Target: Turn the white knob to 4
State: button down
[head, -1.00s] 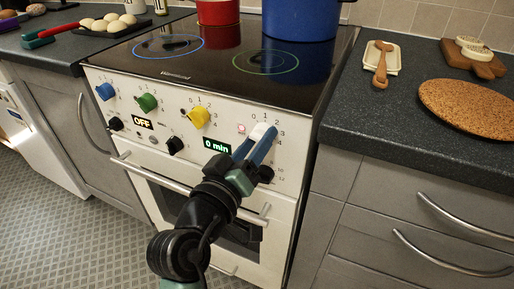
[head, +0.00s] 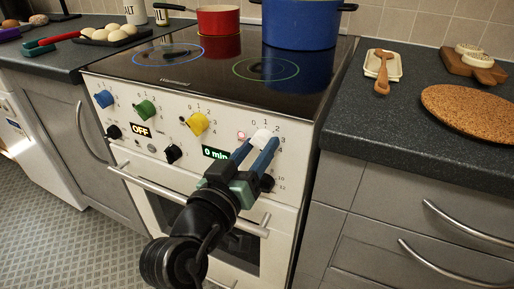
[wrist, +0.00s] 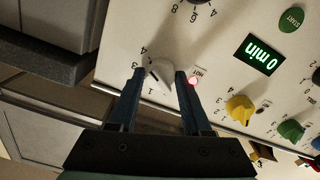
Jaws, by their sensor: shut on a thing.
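The white knob (head: 262,135) is at the right end of the upper knob row on the cooker's front panel. Numbers from 0 to 4 are printed around it. My gripper (head: 260,144) reaches up to it with its two blue fingers, one on each side. In the wrist view the white knob (wrist: 160,73) sits between the fingertips (wrist: 159,76), and the fingers are shut on it. A small dark mark shows on the knob's left side there. I cannot tell exactly which number it meets. A pink light (wrist: 193,80) is lit beside the knob.
Yellow (head: 197,123), green (head: 146,110) and blue (head: 103,98) knobs stand to the left. A "0 min" display (head: 214,153) and an oven handle (head: 150,179) are close by. A blue pot (head: 300,25) and red pan (head: 218,20) stand on the hob.

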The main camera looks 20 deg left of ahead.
jog(key=shift+c, duration=1.8)
grip_release()
jog(key=shift+s, duration=0.1)
jog(key=s+p, duration=0.1)
jog(key=s, duration=1.1)
jog(key=shift+s+a, duration=0.2)
jog(key=shift+s, duration=0.2)
